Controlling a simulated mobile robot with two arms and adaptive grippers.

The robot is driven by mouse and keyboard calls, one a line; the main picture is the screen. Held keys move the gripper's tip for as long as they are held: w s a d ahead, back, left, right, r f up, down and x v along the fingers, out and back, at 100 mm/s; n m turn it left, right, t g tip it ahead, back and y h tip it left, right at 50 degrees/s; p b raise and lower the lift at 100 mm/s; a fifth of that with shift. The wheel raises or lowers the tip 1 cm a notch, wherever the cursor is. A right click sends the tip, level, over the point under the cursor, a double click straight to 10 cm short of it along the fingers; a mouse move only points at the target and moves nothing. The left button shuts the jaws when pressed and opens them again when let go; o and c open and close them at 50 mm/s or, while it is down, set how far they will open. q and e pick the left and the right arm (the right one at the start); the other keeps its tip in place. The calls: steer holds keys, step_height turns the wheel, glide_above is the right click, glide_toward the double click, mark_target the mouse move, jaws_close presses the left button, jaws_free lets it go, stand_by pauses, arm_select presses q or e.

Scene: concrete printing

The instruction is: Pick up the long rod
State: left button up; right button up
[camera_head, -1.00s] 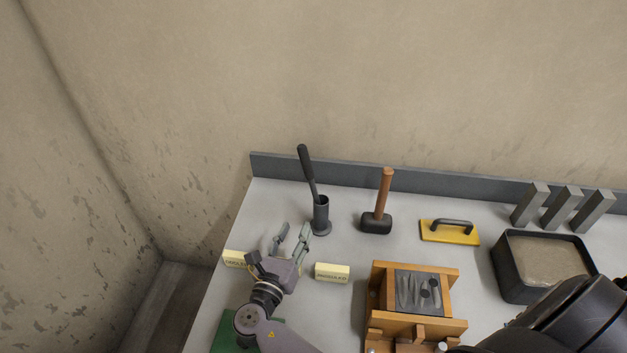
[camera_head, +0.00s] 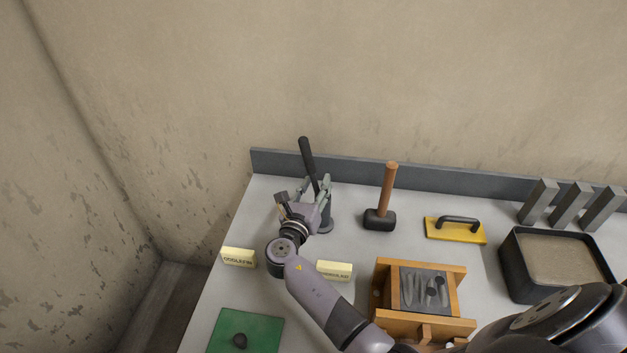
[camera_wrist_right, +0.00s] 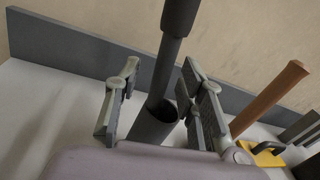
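The long rod (camera_head: 306,153) is dark with a thicker handle at the top. It leans in a dark cylindrical holder (camera_head: 327,224) near the back left of the table. My right gripper (camera_head: 314,188) is at the rod, just above and in front of the holder. In the right wrist view the gripper (camera_wrist_right: 160,97) is open, its fingers on either side of the rod (camera_wrist_right: 179,18) and the holder (camera_wrist_right: 152,127), with gaps visible. The rod's lower end is hidden in the holder. My left gripper is not in view.
A mallet (camera_head: 380,220) and a yellow float (camera_head: 455,231) stand to the right. A wooden mould (camera_head: 450,325), a black bin (camera_head: 516,270) and grey blocks (camera_head: 538,201) lie further right. Two labelled blocks (camera_head: 239,257) and a green mat (camera_head: 262,325) are nearer. A low ledge (camera_head: 450,185) runs along the back.

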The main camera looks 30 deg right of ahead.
steer(key=shift+w+d, duration=0.1)
steer(key=shift+w, duration=0.05)
steer(key=shift+c, duration=1.4)
jaws_close()
steer(key=shift+r, duration=0.1)
